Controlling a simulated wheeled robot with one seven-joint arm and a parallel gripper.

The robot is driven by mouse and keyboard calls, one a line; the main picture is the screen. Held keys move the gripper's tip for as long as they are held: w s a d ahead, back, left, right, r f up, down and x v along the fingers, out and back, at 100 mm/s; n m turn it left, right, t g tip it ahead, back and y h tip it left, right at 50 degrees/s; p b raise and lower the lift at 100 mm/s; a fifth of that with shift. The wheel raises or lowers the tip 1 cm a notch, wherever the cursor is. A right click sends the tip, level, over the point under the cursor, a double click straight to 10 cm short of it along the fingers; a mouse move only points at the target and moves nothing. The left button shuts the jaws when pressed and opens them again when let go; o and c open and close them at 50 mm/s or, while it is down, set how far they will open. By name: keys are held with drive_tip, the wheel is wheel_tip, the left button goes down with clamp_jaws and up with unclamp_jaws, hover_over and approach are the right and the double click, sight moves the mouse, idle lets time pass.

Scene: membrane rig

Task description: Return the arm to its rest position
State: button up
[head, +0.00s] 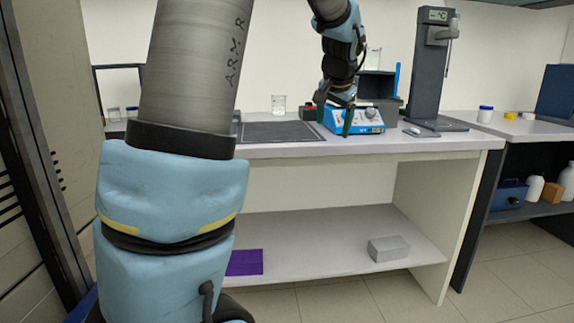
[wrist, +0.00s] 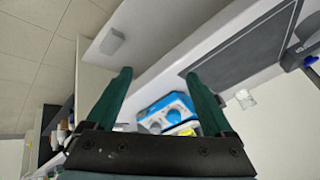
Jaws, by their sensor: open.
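My arm fills the left of the head view and bends over the bench at the top. My gripper (head: 343,118) hangs fingers-down in front of the blue device with dials (head: 362,121). In the wrist view my gripper (wrist: 155,95) shows two green fingers spread wide apart with nothing between them. The blue device (wrist: 168,110) shows beyond and between the fingers in that view. Whether a fingertip touches the device cannot be told.
A grey box (head: 388,249) and a purple item (head: 245,262) lie on the lower shelf. Floor at the right front is clear.

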drive_tip(key=s+a+f+n+g, duration=0.3)
drive_tip(key=s+a+f+n, duration=0.1)
drive_tip(key=s+a+f, duration=0.6)
drive_tip(key=s+a+f+n+g, duration=0.2)
drive_tip(key=s+a+f+n, duration=0.1)
drive_tip(key=s+a+f, duration=0.8)
wheel_tip(320, 180, up, 15)
drive_tip(key=s+d+p, duration=0.1)
drive_tip(key=d+p, duration=0.1)
drive_tip(key=p, duration=1.1)
drive_tip(key=shift+s+d, duration=0.2)
drive_tip(key=shift+s, duration=0.15)
